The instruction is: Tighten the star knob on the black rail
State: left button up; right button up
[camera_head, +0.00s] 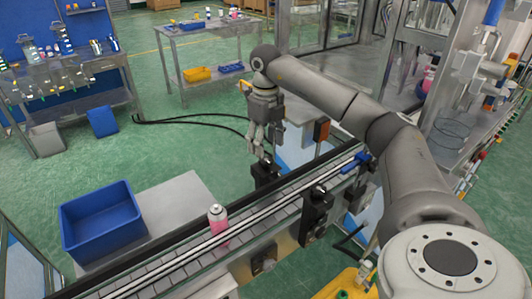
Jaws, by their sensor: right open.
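My right gripper (263,153) hangs fingers-down, open, just above a black bracket (266,174) on the far side of the conveyor. The black rail (222,213) runs diagonally along the conveyor's far edge beside this bracket. I cannot tell whether the fingertips touch anything. The star knob is too small to make out for certain; the fingers may hide it. A second black bracket (316,212), with a dark knob-like top, stands on the near side. My left gripper is not in view.
A pink can with a white top (218,222) stands upright on the conveyor (178,262). A blue bin (103,226) sits on a metal table at left. A blue fitting (355,162) is farther along the conveyor. Green floor lies open behind the gripper.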

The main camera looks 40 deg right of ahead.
aim_at(266, 159)
notch_tip(266, 159, up, 7)
jog(key=shift+r, duration=0.15)
dwell(0.7)
